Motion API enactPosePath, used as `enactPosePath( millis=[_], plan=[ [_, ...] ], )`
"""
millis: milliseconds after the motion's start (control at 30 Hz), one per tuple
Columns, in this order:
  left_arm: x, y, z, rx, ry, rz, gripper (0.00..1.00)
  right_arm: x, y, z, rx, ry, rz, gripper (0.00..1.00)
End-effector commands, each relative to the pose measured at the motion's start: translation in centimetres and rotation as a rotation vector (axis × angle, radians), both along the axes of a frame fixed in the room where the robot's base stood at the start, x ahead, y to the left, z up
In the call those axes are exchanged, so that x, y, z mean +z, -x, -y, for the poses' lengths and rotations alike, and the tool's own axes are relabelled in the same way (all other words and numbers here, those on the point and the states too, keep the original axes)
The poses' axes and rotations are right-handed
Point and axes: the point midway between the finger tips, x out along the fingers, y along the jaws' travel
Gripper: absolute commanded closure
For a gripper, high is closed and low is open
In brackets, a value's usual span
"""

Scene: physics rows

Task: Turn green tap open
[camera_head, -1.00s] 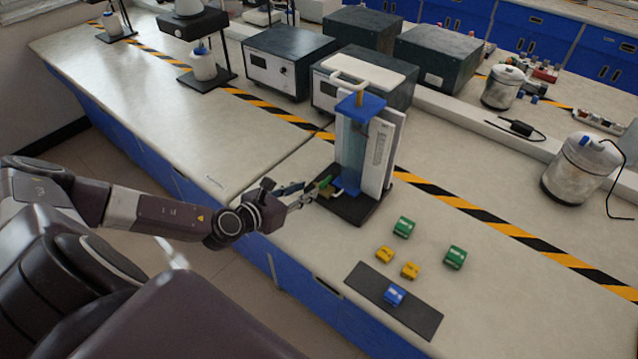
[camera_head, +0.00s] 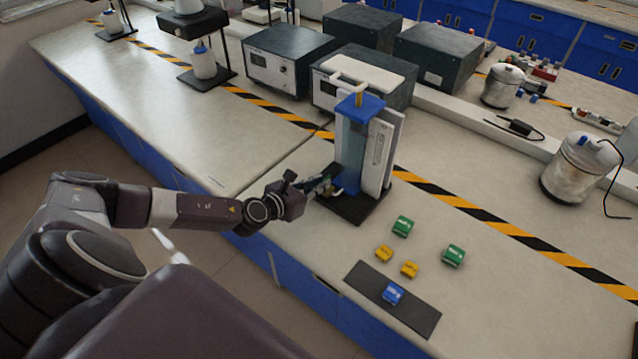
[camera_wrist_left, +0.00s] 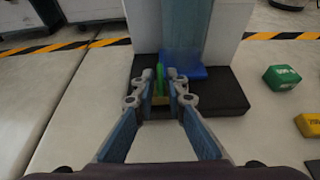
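The green tap (camera_wrist_left: 160,82) stands upright in the left wrist view, on a brass-coloured body (camera_wrist_left: 160,100) at the foot of the apparatus. The apparatus has a clear blue-tinted column (camera_head: 351,150) with a blue top and a dark base (camera_head: 345,208). My left gripper (camera_wrist_left: 167,82) has its fingertips on either side of the green tap, with the tap nearer the left finger. A gap shows on the tap's right side, so the fingers are apart. In the head view the left gripper (camera_head: 325,184) largely hides the tap. My right gripper is not in view.
Green blocks (camera_head: 403,226), yellow blocks (camera_head: 384,252) and a blue block (camera_head: 393,293) lie right of the apparatus, the blue one on a dark mat (camera_head: 418,313). Grey boxed instruments (camera_head: 288,62) stand behind. The bench (camera_head: 150,110) to the left is mostly clear.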

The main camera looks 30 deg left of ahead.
Motion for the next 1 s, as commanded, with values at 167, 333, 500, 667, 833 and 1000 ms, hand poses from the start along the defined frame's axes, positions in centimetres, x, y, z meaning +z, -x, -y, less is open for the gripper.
enactPosePath(
  millis=[167, 333, 500, 667, 833, 1000],
  plan=[
    [0.0, 0.0, 0.0, 0.000, 0.000, 0.000, 1.00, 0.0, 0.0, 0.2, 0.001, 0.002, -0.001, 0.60],
    [0.0, 0.0, 0.0, 0.002, 0.000, 0.000, 1.00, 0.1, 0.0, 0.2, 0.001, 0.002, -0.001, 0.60],
    [0.3, 0.0, 0.2, 0.030, 0.002, 0.000, 1.00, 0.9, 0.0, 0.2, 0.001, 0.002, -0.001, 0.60],
    [0.5, 0.1, 0.5, 0.101, 0.004, -0.002, 1.00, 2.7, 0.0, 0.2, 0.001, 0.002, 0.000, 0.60],
    [0.6, 0.1, 0.9, 0.229, 0.007, -0.004, 1.00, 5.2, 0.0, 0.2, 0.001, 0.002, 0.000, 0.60],
    [0.4, 0.0, 1.4, 0.388, 0.008, -0.004, 1.00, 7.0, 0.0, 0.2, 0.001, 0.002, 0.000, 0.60]
  ],
)
